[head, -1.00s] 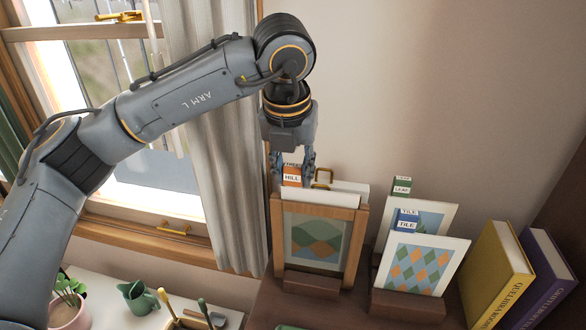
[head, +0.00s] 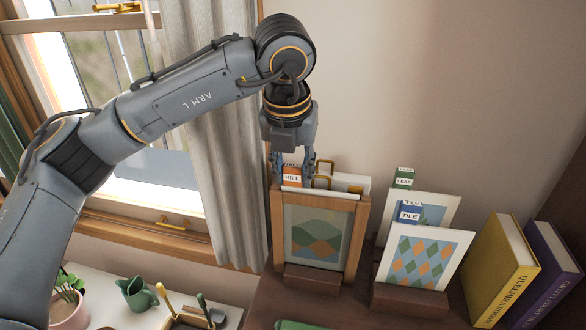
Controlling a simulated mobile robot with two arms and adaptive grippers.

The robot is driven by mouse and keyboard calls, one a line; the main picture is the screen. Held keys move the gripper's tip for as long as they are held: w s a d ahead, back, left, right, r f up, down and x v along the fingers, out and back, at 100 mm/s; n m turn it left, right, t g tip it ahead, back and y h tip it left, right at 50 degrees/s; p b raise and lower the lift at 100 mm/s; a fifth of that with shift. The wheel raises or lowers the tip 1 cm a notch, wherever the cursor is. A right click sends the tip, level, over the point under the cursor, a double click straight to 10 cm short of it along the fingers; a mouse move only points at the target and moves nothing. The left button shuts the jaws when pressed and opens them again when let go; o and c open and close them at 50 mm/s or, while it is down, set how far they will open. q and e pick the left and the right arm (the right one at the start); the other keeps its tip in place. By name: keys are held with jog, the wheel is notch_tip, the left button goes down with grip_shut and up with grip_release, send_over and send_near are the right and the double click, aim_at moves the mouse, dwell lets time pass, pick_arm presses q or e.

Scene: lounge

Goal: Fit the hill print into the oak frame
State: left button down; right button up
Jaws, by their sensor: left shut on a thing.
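The oak frame (head: 278,232) stands upright in a dark wooden stand at the middle of the head view. A thin white strip of the print shows just above the frame's top rail. My left gripper (head: 293,170) points down from above and is shut on the hill print at its tag. The fingers partly hide a second orange tag behind. My right gripper is out of view.
To the right, the tile print (head: 424,262) and leaf print (head: 437,207) stand in a dark holder. A yellow book (head: 500,268) and a purple book (head: 552,270) stand beyond. The curtain (head: 222,180) hangs close on the left.

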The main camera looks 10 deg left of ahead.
pick_arm(q)
jog(key=shift+f+b, duration=0.35)
jog(key=shift+f, duration=0.15)
jog(key=c, duration=0.9)
grip_release()
jog(key=shift+o, duration=0.2)
jog(key=shift+r, duration=0.2)
jog(key=shift+p+v, duration=1.35)
jog(key=shift+v, duration=1.55)
jog(key=shift+s, duration=0.1)
